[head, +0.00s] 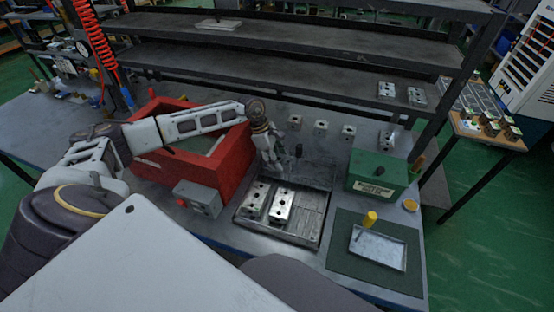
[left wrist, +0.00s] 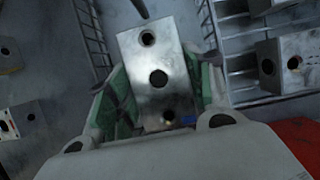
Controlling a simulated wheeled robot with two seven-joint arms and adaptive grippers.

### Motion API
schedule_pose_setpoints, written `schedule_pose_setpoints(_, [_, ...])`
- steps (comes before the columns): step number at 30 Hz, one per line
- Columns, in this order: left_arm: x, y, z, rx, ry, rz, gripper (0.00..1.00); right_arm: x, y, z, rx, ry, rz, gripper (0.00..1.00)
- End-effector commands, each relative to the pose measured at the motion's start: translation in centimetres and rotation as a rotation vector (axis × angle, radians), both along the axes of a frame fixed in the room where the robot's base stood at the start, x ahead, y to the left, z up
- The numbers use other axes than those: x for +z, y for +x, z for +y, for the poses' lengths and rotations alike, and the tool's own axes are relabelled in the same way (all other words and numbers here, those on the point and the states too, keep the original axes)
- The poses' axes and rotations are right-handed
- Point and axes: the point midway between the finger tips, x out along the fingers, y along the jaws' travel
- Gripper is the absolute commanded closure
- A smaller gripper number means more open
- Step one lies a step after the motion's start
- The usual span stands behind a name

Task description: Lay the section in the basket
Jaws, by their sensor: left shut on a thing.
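My left gripper (head: 270,160) hangs over the back left part of the dark wire basket (head: 328,216). In the left wrist view its green-padded fingers (left wrist: 158,85) are shut on a metal section (left wrist: 160,62), a grey block with round holes in its face. In the head view the held section is hard to make out behind the fingers. Two similar blocks, one on the left (head: 256,199) and one on the right (head: 281,206), lie side by side in the front left of the basket. Basket bars also show in the left wrist view (left wrist: 232,62). My right gripper is not in view.
A red bin (head: 240,152) stands left of the basket, with a grey button box (head: 198,198) before it. A green box (head: 378,175) is at right, near a dark mat (head: 345,262) bearing a metal tray. Several blocks stand behind, below the shelves (head: 290,70). The basket's right part looks clear.

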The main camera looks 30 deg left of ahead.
Motion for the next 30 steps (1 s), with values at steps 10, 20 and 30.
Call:
schedule_pose_setpoints(10, [-0.2,0.0,0.0,0.0,0.0,0.0,0.4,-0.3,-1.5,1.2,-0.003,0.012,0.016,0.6])
schedule_pose_setpoints(20, [-0.1,0.0,0.0,0.0,0.0,0.0,0.4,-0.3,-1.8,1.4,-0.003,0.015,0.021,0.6])
schedule_pose_setpoints(30, [2.5,-0.2,1.1,0.001,0.002,-0.002,0.4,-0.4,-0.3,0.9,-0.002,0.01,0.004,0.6])
